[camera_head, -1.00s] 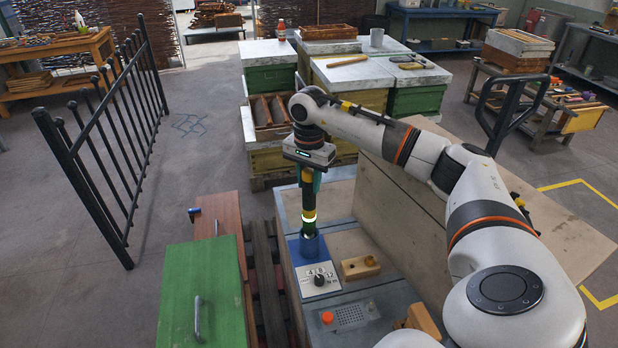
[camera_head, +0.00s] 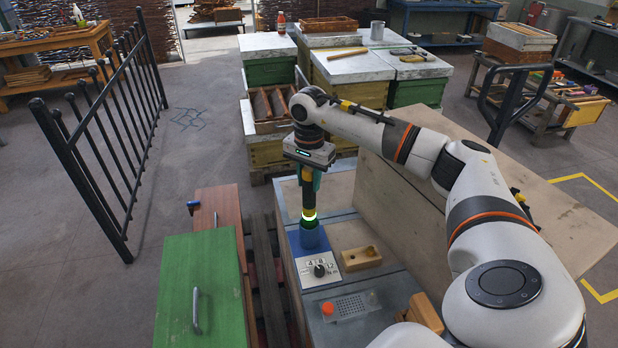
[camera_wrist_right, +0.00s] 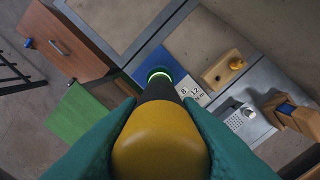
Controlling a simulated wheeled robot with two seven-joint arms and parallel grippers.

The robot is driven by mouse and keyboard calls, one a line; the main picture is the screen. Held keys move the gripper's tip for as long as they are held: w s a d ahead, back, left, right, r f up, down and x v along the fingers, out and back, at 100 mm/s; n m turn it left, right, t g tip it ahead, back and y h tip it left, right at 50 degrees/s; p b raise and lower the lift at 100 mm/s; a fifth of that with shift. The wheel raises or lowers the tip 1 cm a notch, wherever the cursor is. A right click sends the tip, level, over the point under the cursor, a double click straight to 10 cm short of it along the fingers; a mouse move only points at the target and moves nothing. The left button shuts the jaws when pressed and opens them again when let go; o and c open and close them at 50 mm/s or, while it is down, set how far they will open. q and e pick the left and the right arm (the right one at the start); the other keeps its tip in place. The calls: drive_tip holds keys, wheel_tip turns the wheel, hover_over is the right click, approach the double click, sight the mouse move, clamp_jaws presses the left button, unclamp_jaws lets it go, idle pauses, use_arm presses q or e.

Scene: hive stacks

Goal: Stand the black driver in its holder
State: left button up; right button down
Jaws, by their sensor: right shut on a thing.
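My right gripper (camera_head: 312,182) is shut on the black driver (camera_head: 309,197) and holds it upright. The driver has a yellow section and a glowing green-white ring near its lower end. That end meets the top of the blue holder (camera_head: 310,239); how deep it sits inside I cannot tell. The holder stands on a blue base beside a dial plate. In the right wrist view, the teal fingers flank the driver's yellow end (camera_wrist_right: 160,140), and its black shaft runs down to the green ring at the holder. My left gripper is not in view.
A tilted wooden board (camera_head: 430,190) rises at right. A green box (camera_head: 195,295) stands at left. Hive stacks (camera_head: 350,75) stand behind.

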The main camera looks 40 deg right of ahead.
drive_tip(key=c, duration=1)
unclamp_jaws()
drive_tip(key=shift+o, duration=0.2)
drive_tip(key=shift+r, duration=0.1)
drive_tip(key=shift+r, duration=0.25)
wheel_tip(320, 180, up, 12)
drive_tip(key=shift+f+b, duration=0.25)
drive_tip(key=shift+b, duration=1)
